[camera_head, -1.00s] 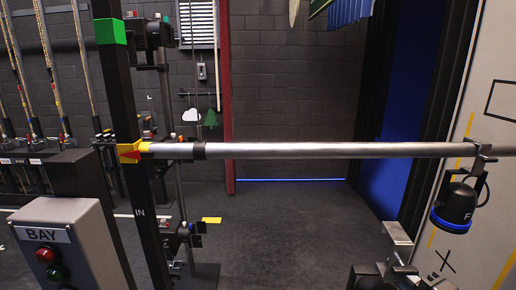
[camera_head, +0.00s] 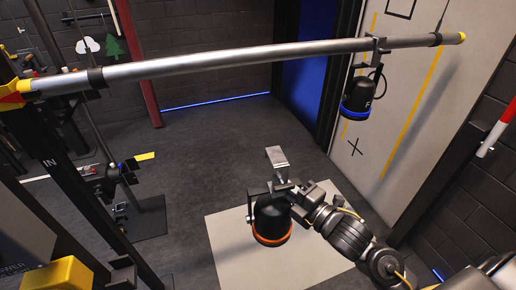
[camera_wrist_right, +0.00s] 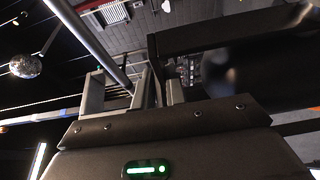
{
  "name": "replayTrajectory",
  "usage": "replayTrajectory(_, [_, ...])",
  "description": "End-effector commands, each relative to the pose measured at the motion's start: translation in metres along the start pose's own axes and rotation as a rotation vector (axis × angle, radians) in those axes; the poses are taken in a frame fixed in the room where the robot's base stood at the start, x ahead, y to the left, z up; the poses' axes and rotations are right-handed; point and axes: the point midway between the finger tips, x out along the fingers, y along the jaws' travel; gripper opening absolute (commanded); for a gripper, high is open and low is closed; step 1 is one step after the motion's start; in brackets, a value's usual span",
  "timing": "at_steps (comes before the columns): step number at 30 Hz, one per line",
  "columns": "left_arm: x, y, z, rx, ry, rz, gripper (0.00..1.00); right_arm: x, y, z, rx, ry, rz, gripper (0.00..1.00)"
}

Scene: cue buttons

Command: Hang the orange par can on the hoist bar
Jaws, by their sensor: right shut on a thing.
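The orange par can (camera_head: 271,222) is a black lamp with an orange rim, lens end down, below the hoist bar in the head view. My right gripper (camera_head: 287,192) is shut on it near its yoke. Its pale metal hook (camera_head: 277,157) points up, apart from the bar. The hoist bar (camera_head: 230,58) is a long grey tube running across the top of the head view. A grey tube, likely this bar, crosses the upper left of the right wrist view (camera_wrist_right: 86,38). The exact grip is unclear there. My left gripper is not in view.
A blue-rimmed par can (camera_head: 357,98) hangs from the bar's right part. A black post with a yellow bracket (camera_head: 14,92) stands at the bar's left end. A yellow block (camera_head: 58,275) is at the lower left.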

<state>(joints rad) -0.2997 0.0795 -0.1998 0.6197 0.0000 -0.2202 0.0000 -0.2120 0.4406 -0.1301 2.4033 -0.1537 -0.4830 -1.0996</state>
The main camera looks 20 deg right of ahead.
Motion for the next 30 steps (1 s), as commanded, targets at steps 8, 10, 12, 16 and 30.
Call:
replayTrajectory(8, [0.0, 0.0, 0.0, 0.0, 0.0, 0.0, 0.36, 0.012, 0.019, 0.005, 0.014, -0.224, 0.012, 0.0])
replayTrajectory(10, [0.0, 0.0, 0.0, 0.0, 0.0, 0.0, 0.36, 0.013, 0.02, 0.007, 0.015, -0.266, 0.011, 0.0])
replayTrajectory(12, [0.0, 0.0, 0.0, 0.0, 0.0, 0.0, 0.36, 0.014, 0.02, 0.007, 0.012, -0.302, 0.01, 0.0])
replayTrajectory(16, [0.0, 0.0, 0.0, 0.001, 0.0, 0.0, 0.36, 0.015, 0.02, 0.007, 0.009, -0.349, 0.009, 0.0])
replayTrajectory(30, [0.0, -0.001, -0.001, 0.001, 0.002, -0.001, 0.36, 0.015, 0.02, 0.008, 0.001, -0.385, 0.008, 0.0])
